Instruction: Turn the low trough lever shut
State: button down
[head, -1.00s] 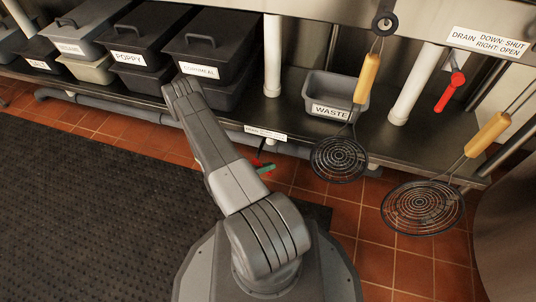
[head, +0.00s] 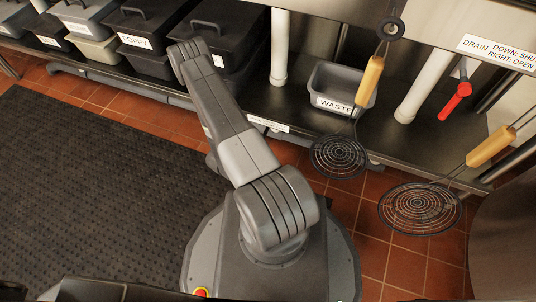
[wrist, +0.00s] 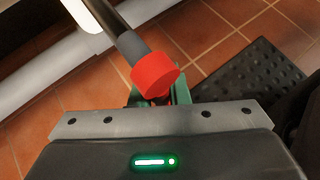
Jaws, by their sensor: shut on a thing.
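In the wrist view a red round fitting (wrist: 155,72) sits at the end of a dark rod that comes down from the upper left. My gripper (wrist: 152,98) has green fingers just below this fitting, shut on a red part that shows between them. I take this red part for the low trough lever (wrist: 157,97); most of it is hidden by the fitting and fingers. In the head view my arm hides the gripper and the low lever. A small label (head: 268,124) is on the shelf's front edge, too small to read.
Two wire skimmers (head: 338,157) hang at the right. A waste bin (head: 340,88) and lidded bins stand on the low shelf. A black mat (head: 100,170) covers the left floor.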

jog(key=shift+a, duration=0.1)
dwell(0.5)
jog(key=c, duration=1.4)
grip_release()
jog(key=p+v, duration=0.4)
jog(key=v, duration=1)
jog(key=shift+w, duration=0.1)
jog(key=b+x, duration=0.4)
jog(key=x, duration=1)
jog(key=shift+r, duration=0.1)
